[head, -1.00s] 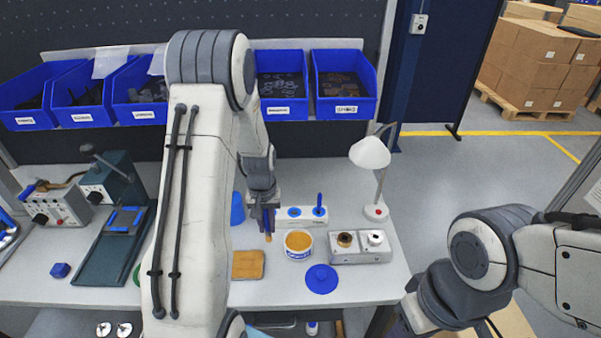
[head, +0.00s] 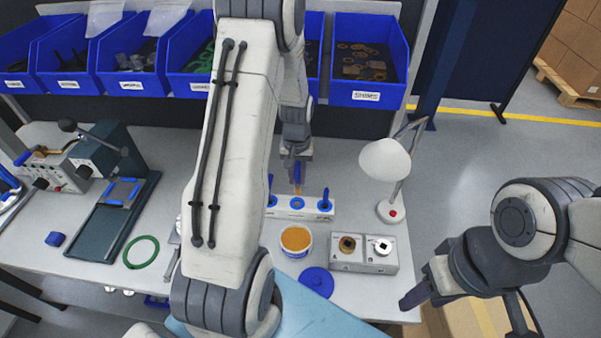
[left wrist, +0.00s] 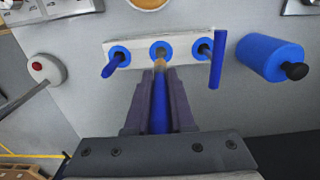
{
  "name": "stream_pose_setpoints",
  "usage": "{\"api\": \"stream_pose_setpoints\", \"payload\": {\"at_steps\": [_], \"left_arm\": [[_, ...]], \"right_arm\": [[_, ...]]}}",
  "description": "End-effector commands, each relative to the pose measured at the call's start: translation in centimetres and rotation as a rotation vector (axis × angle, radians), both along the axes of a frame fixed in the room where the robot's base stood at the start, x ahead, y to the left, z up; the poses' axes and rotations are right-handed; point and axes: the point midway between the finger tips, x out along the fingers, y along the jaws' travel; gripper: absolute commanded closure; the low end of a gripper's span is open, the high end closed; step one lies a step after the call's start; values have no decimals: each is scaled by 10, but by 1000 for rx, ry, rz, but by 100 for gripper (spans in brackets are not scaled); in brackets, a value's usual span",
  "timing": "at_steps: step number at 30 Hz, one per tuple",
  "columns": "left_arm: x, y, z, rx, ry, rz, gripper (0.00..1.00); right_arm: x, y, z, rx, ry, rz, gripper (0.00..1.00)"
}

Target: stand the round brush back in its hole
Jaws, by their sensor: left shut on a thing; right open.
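My left gripper (head: 297,160) is shut on the round brush (head: 297,176), which has a blue handle and a tan tip; it also shows in the left wrist view (left wrist: 159,112). The white holder (head: 311,209) has blue-ringed holes in a row. The brush's tip is at the middle ring (left wrist: 162,49), pointing at it; I cannot tell whether it is inside. Blue-handled tools stand in the two outer holes, one (left wrist: 112,66) to the left and one (left wrist: 217,60) to the right in the wrist view. My right gripper (head: 418,290) is open, at the table's right front corner.
A tub of orange-brown stuff (head: 296,240) and its blue lid (head: 317,281) lie in front of the holder. A grey fixture (head: 363,253) is right of the tub. A white lamp (head: 386,163) stands at the right. A blue cylinder (left wrist: 268,57) is beside the holder.

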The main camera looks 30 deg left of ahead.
Motion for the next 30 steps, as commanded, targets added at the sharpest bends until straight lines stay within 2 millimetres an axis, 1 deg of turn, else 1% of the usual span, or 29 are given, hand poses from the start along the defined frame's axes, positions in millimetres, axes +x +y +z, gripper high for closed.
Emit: {"api": "stream_pose_setpoints", "payload": {"at_steps": [8,14,22,26,30], "left_arm": [[-1,0,1,0,0,1,100],[0,-1,-12,0,-1,-1,100],[0,-2,-37,0,1,-3,100],[0,-2,-42,0,0,-3,100],[0,-2,-42,0,-1,-3,100]], "right_arm": [[0,0,2,0,0,0,50],[0,0,-8,0,0,-1,50],[0,0,-26,0,0,-3,50],[0,0,-29,0,0,-4,50],[0,0,-29,0,0,-4,50]]}}
